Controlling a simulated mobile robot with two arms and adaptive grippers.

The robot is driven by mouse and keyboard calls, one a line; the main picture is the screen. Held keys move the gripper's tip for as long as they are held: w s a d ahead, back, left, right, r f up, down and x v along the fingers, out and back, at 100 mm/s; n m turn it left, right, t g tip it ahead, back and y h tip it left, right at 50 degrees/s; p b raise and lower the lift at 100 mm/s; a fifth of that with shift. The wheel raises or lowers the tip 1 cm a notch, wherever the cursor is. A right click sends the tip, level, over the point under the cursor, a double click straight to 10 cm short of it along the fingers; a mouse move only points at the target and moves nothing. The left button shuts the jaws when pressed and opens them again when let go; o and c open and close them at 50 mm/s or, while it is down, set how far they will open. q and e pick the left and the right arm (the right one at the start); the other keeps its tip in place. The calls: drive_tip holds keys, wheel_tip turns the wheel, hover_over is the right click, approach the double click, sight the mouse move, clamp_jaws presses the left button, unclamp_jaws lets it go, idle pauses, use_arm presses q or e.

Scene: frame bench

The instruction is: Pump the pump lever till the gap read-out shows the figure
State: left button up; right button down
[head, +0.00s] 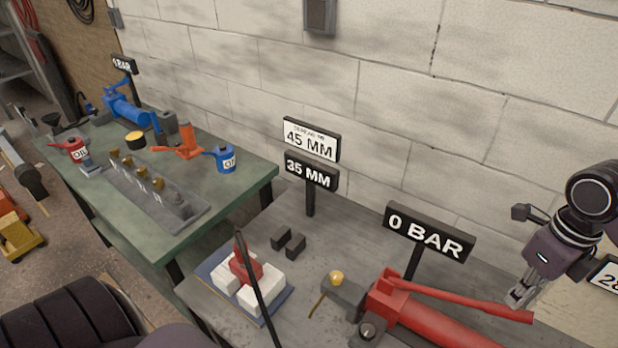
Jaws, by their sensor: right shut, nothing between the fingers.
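The red hand pump (430,322) lies on the grey bench at the lower right. Its long red lever (462,299) lies low over the body, sloping down to the right. My right gripper (518,298) is shut and empty, with its fingertips just above the lever's far end. I cannot tell whether they touch it. The black gap read-out (312,170) shows 35 MM. A white sign (310,140) above it shows 45 MM. A black pressure sign (428,232) behind the pump reads 0 BAR. My left gripper is not in view.
On the grey bench, a red piece (246,267) sits among white blocks (262,290), with a dark rod crossing in front. Two dark blocks (288,241) lie behind. A green bench (235,200) at left holds a blue pump (125,110) and oil cans. A block wall stands behind.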

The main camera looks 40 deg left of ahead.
idle(0.3)
wheel_tip(320, 180, down, 11)
drive_tip(key=b, duration=0.9)
drive_tip(key=shift+r+p, duration=0.3)
drive_tip(key=shift+r, duration=0.2)
wheel_tip(320, 180, up, 8)
drive_tip(key=p, duration=0.3)
drive_tip(key=shift+f+p, duration=0.2)
drive_tip(key=shift+p, duration=0.2)
drive_tip(key=shift+f, duration=0.15)
